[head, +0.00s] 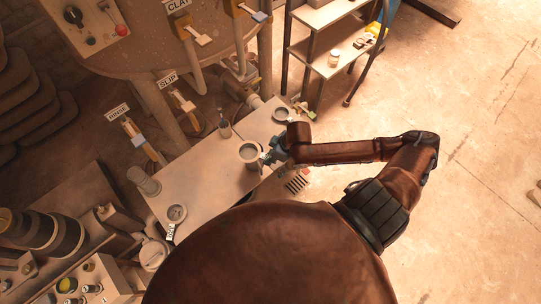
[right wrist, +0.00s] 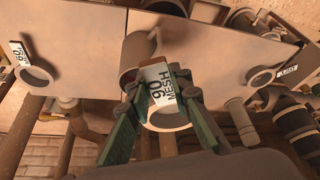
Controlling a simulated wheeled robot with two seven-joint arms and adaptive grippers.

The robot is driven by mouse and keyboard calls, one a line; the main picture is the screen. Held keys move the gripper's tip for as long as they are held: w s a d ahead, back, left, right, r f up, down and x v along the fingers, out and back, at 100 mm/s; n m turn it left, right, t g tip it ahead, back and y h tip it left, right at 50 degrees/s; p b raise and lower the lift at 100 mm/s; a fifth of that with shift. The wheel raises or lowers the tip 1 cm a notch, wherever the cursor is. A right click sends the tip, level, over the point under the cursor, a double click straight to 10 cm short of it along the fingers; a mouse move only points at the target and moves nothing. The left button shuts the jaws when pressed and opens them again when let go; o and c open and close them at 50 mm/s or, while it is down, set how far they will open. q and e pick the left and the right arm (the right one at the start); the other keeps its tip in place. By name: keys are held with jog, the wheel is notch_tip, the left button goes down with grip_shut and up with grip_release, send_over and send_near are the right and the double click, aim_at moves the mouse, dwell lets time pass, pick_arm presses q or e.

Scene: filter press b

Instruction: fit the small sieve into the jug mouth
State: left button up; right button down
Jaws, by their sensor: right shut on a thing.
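The small sieve (right wrist: 168,123), a light ring with a white "90 MESH" tag, is in my right gripper (right wrist: 172,72). The green fingers are shut on the tag. The jug (right wrist: 135,60), a brown cylinder, is behind the tag and partly hidden by it. My left gripper is not in view.
Two other tagged sieves lie on the table, one near the back (head: 281,114) and one at the front left (head: 176,212). The table between jug and front sieve is clear.

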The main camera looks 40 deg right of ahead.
jog(key=w+d+f+b, duration=0.2)
jog(key=w+d+f, duration=0.1)
jog(key=f, duration=0.6)
jog(key=shift+w+d+f, duration=0.15)
jog(key=shift+w+d, duration=0.25)
jog(key=shift+d, duration=0.25)
jog(key=shift+f, duration=0.1)
jog(key=shift+f, duration=0.15)
jog(key=c, duration=1.7)
grip_release()
jog(key=shift+c, duration=0.2)
